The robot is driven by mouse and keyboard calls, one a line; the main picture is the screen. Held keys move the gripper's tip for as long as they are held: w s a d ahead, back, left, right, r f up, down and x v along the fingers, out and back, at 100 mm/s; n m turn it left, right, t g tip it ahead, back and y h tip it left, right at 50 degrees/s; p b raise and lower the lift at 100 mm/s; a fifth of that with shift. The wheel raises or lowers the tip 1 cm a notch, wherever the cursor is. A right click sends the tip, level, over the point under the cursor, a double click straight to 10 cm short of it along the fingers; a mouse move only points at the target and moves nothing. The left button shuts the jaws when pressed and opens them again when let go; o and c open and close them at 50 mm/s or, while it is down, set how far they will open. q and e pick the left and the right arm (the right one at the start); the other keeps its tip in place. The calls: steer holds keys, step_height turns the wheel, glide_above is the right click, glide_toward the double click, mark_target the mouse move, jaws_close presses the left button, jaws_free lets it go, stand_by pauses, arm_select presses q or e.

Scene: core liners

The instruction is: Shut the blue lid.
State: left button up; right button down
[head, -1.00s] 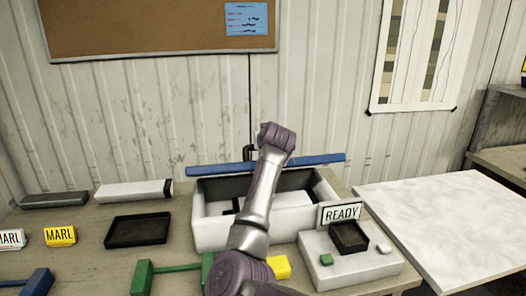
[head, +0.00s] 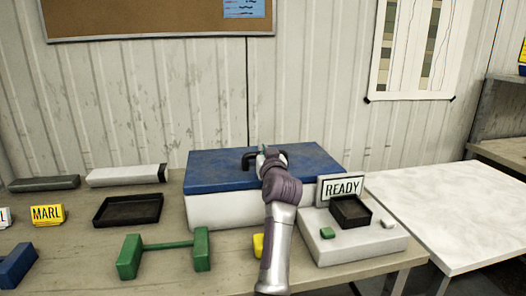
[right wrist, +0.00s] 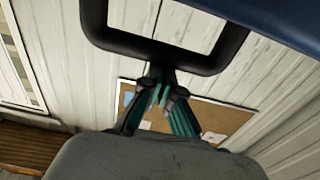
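The blue lid (head: 225,172) lies flat over the white box (head: 228,210) in the head view, and no opening shows along its front edge. A black loop handle (head: 249,158) stands on the lid. The handle also fills the top of the right wrist view (right wrist: 165,55), with a blue edge of the lid (right wrist: 285,20) at the upper right. My right gripper (head: 266,153) is at the handle, over the lid. In the right wrist view its fingers (right wrist: 160,80) are drawn together, their tips at the handle's bar, with nothing visible between them. My left gripper is out of view.
A READY sign (head: 341,189) and a grey block with a black tray (head: 350,212) stand right of the box. A black tray (head: 127,210), a green handle-like piece (head: 167,246) and a yellow MARL block (head: 47,215) lie left. A white tabletop (head: 450,205) is clear.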

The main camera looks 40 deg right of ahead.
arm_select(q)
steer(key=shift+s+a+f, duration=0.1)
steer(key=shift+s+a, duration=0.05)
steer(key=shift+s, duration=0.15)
arm_select(e)
steer(key=shift+f, duration=0.55)
steer(key=r+p, duration=0.1)
steer(key=r, duration=0.1)
steer(key=r+p, duration=0.1)
steer(key=p, duration=0.1)
steer(key=r+p, duration=0.2)
steer(key=shift+w+d+r, duration=0.25)
steer(key=shift+w+r, duration=0.05)
steer(key=shift+w, duration=0.1)
steer(key=shift+s+a+f+b, duration=0.25)
steer(key=shift+s+f+b, duration=0.15)
steer(key=shift+s, duration=0.1)
steer(key=shift+s+a+f+b, duration=0.25)
steer(key=shift+s+f+b, duration=0.1)
steer(key=shift+s, duration=0.1)
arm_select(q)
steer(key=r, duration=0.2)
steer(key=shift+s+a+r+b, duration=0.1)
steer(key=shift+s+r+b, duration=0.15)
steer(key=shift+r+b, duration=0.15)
arm_select(e)
steer(key=v, duration=0.8)
steer(key=shift+f, duration=0.15)
